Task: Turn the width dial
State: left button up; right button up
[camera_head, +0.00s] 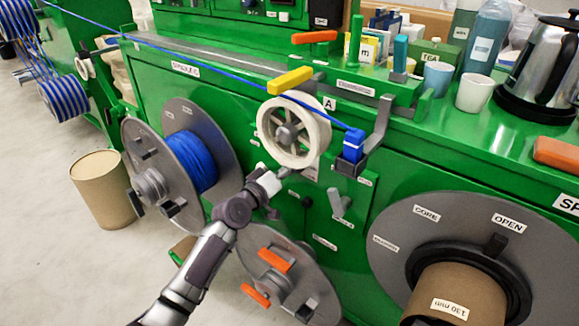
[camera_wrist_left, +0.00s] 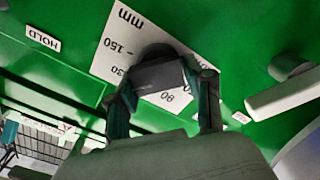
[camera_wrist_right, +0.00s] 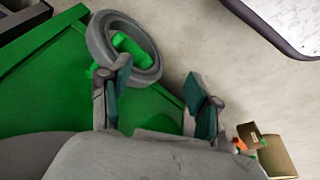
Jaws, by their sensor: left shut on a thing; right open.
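The width dial (camera_wrist_left: 160,75) is a dark knob in front of a white scale plate (camera_wrist_left: 118,42) with "mm", "150" and "80" on it, in the left wrist view. My left gripper (camera_wrist_left: 165,92) is shut on the dial, one finger on each side. In the head view my left gripper (camera_head: 282,178) reaches the green panel just below the white spool wheel, and the dial is hard to make out there. My right gripper (camera_wrist_right: 158,95) is open and empty in the right wrist view, near a grey handwheel (camera_wrist_right: 125,48). It is not seen in the head view.
A grey lever (camera_head: 340,204) stands right of my left gripper. A blue cable reel (camera_head: 190,160) is to the left, a grey reel with orange handles (camera_head: 275,262) below, and a large grey disc with a cardboard core (camera_head: 450,290) at right. A brown bin (camera_head: 104,190) stands on the floor.

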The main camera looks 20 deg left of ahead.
dwell(0.3)
pick_arm(q)
jog(key=o, duration=1.1)
jog(key=shift+d, duration=0.1)
jog(key=v, duration=1.2)
jog(key=shift+r, duration=0.1)
